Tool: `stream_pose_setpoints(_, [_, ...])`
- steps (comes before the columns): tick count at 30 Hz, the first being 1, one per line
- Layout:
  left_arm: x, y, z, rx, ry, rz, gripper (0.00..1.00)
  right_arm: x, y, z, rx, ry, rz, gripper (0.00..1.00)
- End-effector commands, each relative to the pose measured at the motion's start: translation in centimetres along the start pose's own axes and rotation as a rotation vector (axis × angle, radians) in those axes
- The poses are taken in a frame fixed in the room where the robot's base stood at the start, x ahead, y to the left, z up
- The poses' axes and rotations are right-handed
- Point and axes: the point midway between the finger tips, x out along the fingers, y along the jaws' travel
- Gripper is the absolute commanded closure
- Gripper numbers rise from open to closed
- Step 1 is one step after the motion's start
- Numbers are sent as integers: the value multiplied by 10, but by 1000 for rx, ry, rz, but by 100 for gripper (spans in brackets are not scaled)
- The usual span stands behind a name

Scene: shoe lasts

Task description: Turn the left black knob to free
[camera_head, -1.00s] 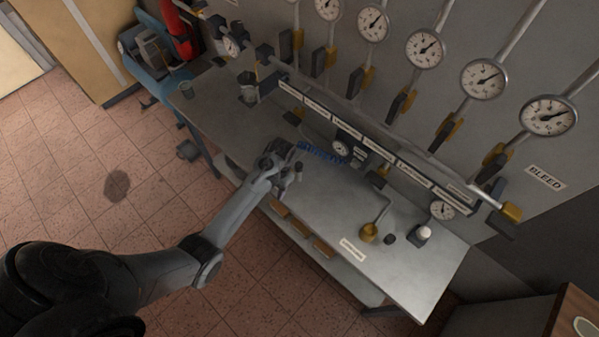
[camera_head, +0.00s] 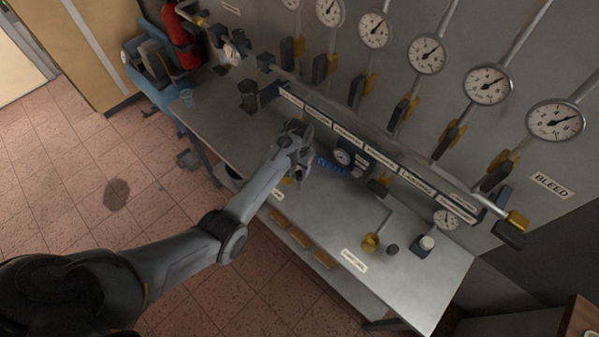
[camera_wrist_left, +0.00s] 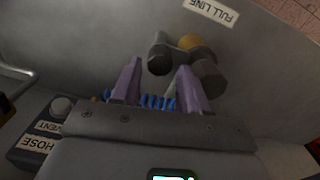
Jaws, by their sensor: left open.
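My left gripper (camera_head: 299,172) is over the workbench, left of the blue coiled hose (camera_head: 329,166). In the left wrist view its two purple fingers (camera_wrist_left: 160,88) are apart with nothing held between them. Beyond the fingertips, a round black knob (camera_wrist_left: 159,60) stands beside a brass fitting (camera_wrist_left: 190,43) and a dark grey cylinder (camera_wrist_left: 208,76). In the head view a small black knob (camera_head: 392,249) stands right of the brass fitting (camera_head: 370,242). Several black handles, one here (camera_head: 357,89), sit under the wall gauges. I cannot tell which is the task's left knob. My right gripper is out of view.
A labelled rail (camera_head: 345,133) runs along the back of the bench. A white-topped cylinder (camera_head: 426,243) stands at the right. The bench's front right surface (camera_head: 410,290) is clear.

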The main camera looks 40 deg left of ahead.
Motion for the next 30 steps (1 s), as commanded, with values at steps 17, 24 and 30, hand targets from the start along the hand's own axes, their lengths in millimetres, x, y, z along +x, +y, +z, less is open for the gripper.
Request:
stream_pose_setpoints(17, [31, 0, 0, 0, 1, -1, 56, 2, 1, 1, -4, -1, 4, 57])
stream_pose_setpoints(24, [31, 0, 0, 0, 1, -1, 80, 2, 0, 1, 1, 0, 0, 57])
stream_pose_setpoints(30, [31, 0, 0, -1, 1, -1, 97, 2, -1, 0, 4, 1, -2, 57])
